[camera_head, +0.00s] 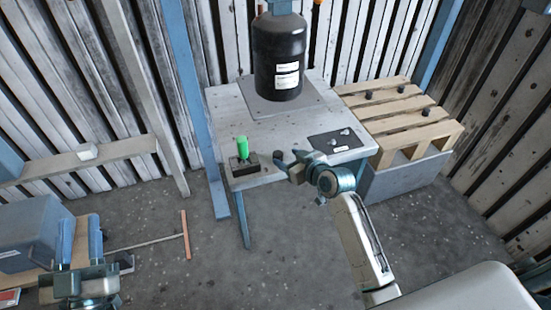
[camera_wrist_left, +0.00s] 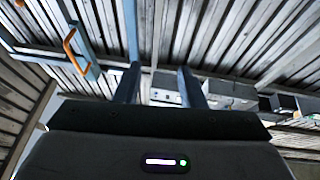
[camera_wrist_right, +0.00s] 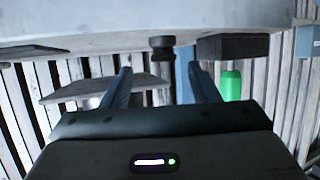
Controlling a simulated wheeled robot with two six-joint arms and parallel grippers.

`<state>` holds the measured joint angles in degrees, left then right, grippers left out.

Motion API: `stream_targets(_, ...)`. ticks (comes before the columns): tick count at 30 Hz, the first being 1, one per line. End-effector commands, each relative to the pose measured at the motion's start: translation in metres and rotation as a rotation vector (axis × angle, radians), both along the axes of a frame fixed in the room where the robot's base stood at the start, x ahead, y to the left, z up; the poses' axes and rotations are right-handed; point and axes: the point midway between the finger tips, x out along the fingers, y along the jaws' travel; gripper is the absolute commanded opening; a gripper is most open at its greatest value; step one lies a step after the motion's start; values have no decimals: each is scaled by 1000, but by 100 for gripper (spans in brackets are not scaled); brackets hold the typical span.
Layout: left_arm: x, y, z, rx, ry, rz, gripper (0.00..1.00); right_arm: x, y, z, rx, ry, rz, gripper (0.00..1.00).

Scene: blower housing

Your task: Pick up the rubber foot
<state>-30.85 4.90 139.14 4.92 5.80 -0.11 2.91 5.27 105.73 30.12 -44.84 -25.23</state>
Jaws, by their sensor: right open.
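A small black rubber foot (camera_wrist_right: 162,47) shows in the right wrist view, which sees the scene upside down. It stands on the pale worktable (camera_head: 222,107), ahead of my right gripper (camera_wrist_right: 158,75) and in line with the gap between its fingers. My right gripper (camera_head: 287,161) is open and empty at the table's front edge. In the head view the foot is hard to tell from the dark fingertips. Several similar black pieces (camera_head: 370,94) sit on the slatted wooden pallet at the right. My left gripper (camera_head: 80,243) is open and empty at the lower left.
A large black cylinder (camera_head: 279,50) stands on a grey plate on the table. A green-topped piece in a black base (camera_head: 244,160) stands at the table's left corner. A dark plate (camera_head: 336,141) lies at the front right. A blue case (camera_head: 28,232) is at the lower left.

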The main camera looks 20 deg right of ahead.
Motion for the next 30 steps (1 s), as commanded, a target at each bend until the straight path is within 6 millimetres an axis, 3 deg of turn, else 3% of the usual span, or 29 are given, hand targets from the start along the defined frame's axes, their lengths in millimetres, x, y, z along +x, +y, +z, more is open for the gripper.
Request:
stream_targets(5, -2, 0, 12, 5, -73, 2, 36, 9, 5, -5, 1, -1, 0, 55)
stream_targets(15, -22, -1, 58, 24, -375, 3, 36, 41, 20, -22, 0, 1, 0, 55)
stream_targets(25, -26, -1, 65, 27, -421, 3, 36, 46, 22, -24, 0, 1, 0, 55)
stream_targets(26, -26, -1, 65, 28, -420, 3, 36, 46, 22, -24, 0, 1, 0, 53)
stream_targets(30, -26, -1, 65, 28, -420, 3, 36, 46, 22, -24, 0, 1, 0, 25)
